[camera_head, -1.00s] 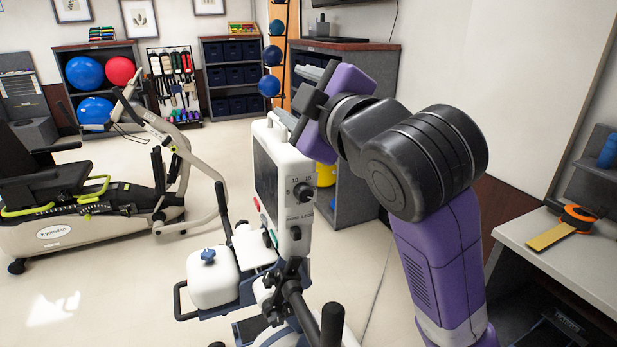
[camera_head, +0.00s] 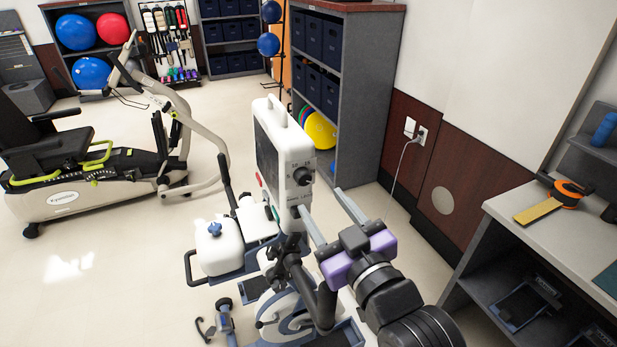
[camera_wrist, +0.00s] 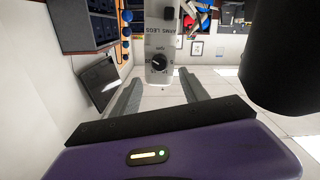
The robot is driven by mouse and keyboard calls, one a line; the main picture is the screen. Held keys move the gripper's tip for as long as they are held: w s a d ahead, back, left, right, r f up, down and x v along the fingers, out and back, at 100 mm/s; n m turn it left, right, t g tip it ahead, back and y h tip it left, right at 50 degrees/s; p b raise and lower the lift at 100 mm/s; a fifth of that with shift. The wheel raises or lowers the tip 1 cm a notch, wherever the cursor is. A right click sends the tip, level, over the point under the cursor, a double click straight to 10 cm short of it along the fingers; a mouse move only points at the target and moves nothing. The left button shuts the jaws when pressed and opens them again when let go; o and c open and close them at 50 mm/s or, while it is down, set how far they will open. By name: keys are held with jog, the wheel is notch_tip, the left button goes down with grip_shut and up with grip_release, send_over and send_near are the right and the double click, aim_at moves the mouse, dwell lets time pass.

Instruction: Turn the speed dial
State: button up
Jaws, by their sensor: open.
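The speed dial (camera_head: 303,176) is a round black knob on the narrow side face of the white console (camera_head: 300,150) of the upright machine. In the wrist view the dial (camera_wrist: 159,62) shows with scale marks around it, near the centre line between the fingers. My gripper (camera_head: 321,199) is open and empty, with its two grey fingers apart. In the wrist view my gripper (camera_wrist: 162,80) has a finger on each side of the dial's line. In the head view the fingers point up toward the console, below and right of the dial; no contact shows.
A second black knob (camera_wrist: 169,13) sits on the same face beyond the "ARMS LEGS" lettering. A grey shelf (camera_head: 345,100) stands behind the console. A recumbent stepper (camera_head: 90,185) stands at the left.

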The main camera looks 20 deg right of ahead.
aim_at(305, 180)
jog(key=shift+w+f+p, duration=0.1)
jog(key=shift+w+p, duration=0.7)
jog(key=shift+w, duration=3.05)
grip_shut()
